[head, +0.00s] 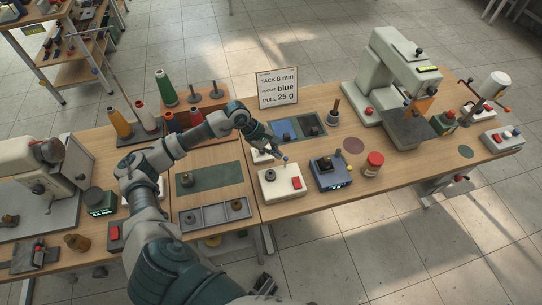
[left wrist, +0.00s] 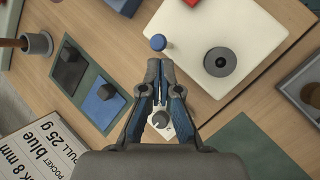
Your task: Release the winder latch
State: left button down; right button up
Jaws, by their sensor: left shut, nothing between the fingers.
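A white winder base (head: 269,195) stands near the table's front edge, with a red switch (head: 296,183) and a dark round spindle (head: 269,175). A small blue-topped lever (head: 285,159), which seems to be the latch, rises at its back. In the left wrist view the white base (left wrist: 265,30) shows the blue knob (left wrist: 158,42) and the black spindle (left wrist: 220,62). My left gripper (head: 277,153) is shut and empty, close behind the blue knob. In the left wrist view its fingertips (left wrist: 160,68) are just below the knob, with a gap in the picture. My right gripper is out of view.
A blue-grey box (head: 330,173) with a display and a red-lidded jar (head: 373,163) stand to the right. A small white dial box (left wrist: 162,120) lies under my fingers. Behind are blue and dark pads (head: 285,130) and a sign (head: 277,87). A grey tray (head: 213,216) is left.

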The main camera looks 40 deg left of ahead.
pick_arm(q)
jog(key=shift+d+r, duration=0.2)
jog(key=shift+r, duration=0.5)
jog(key=shift+w, duration=0.1)
